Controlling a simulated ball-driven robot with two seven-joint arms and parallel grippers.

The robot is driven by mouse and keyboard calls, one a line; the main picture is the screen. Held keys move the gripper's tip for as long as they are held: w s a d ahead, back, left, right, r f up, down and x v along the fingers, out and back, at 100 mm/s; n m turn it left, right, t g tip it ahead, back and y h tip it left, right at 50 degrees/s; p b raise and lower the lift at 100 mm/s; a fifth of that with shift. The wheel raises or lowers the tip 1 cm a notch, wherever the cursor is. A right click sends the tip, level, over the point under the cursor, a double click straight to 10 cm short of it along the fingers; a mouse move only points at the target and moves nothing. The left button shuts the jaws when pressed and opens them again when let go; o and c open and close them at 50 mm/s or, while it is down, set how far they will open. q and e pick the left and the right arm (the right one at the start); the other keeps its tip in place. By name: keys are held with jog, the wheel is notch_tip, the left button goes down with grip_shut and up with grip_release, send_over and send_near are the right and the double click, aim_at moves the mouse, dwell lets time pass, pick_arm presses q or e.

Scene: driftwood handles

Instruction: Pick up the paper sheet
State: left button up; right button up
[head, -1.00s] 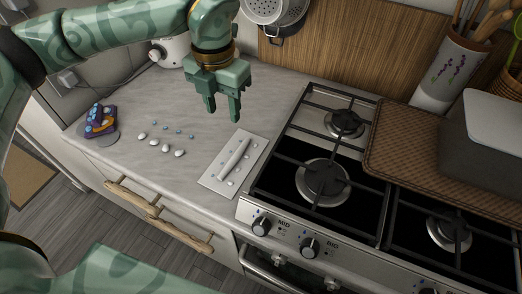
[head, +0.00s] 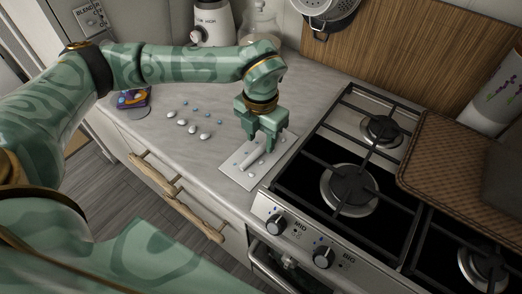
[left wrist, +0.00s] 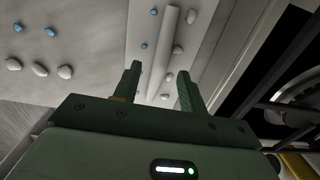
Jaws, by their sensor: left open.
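The paper sheet (head: 239,177) is pale and lies flat on the counter beside the stove. A whitish roll-like strip (head: 251,160) lies along its middle, with small white and blue pebbles around it. My left gripper (head: 261,147) is open, fingers pointing down over the far part of the sheet and hiding some of it. In the left wrist view the open fingers (left wrist: 159,71) frame the strip (left wrist: 165,45) and part of the sheet (left wrist: 206,32). No contact with the sheet is clear. My right gripper is not in view.
The stove (head: 310,205) with raised grates borders the sheet on the right. White and blue pebbles (head: 193,129) lie on the counter to the left, near a purple and orange object (head: 133,97). A blender (head: 212,22) stands behind. Driftwood handles (head: 172,187) project from the drawer fronts.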

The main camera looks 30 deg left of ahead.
pick_arm(q)
notch_tip(320, 180, down, 3)
jog(key=shift+r, duration=0.1)
grip_shut()
jog(key=shift+r, duration=0.1)
notch_tip(320, 180, up, 4)
jog(key=shift+s+a+f+p, duration=0.1)
jog(key=shift+a+p, duration=0.05)
jog(key=shift+p, duration=0.35)
jog(key=s+a+r+p, duration=0.2)
jog(key=s+a+r, duration=0.3)
jog(key=s+r, duration=0.4)
jog(key=s, duration=0.3)
jog(key=shift+s+a, duration=0.15)
jog(key=shift+s, duration=0.25)
jog(key=c, duration=0.8)
grip_release()
jog(key=shift+c, duration=0.2)
jog(key=shift+r, duration=0.1)
grip_shut()
